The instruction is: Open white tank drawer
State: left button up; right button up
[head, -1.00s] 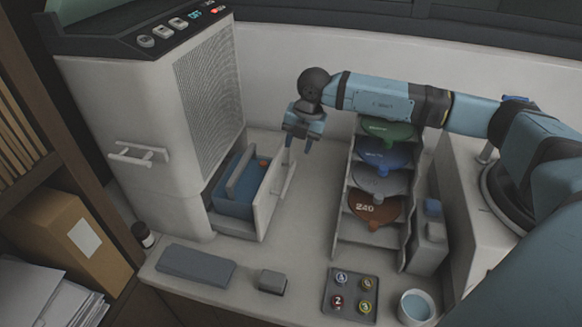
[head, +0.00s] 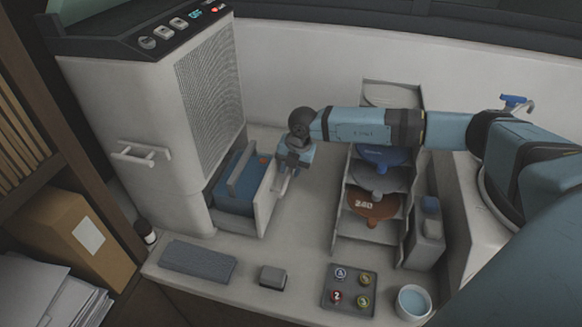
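The white drawer (head: 265,206) sits low in the tall white machine (head: 134,130) and is pulled partly out towards the right. A blue tank (head: 237,190) with a raised handle and a small orange spot sits inside it. My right gripper (head: 287,182) points down at the outer face of the drawer, by its handle. The gripper covers most of that handle. I cannot tell whether its fingers are closed on the handle. My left gripper is out of view.
A tiered rack (head: 345,228) with coloured discs stands right of the drawer. In front lie a grey slab (head: 198,259), a small grey block (head: 272,277), a tray of round buttons (head: 349,291) and a cup (head: 412,303). Counter between drawer and rack is clear.

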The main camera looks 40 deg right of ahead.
grip_shut()
jog(key=s+d, duration=0.3)
jog(key=shift+s, duration=0.25)
jog(key=shift+o, duration=1.5)
grip_release()
jog(key=shift+r, duration=0.1)
notch_tip(320, 180, up, 13)
jog(key=s+d+b, duration=0.1)
jog(key=s+b, duration=0.1)
jog(key=shift+d+r, duration=0.2)
jog(key=shift+d, duration=0.2)
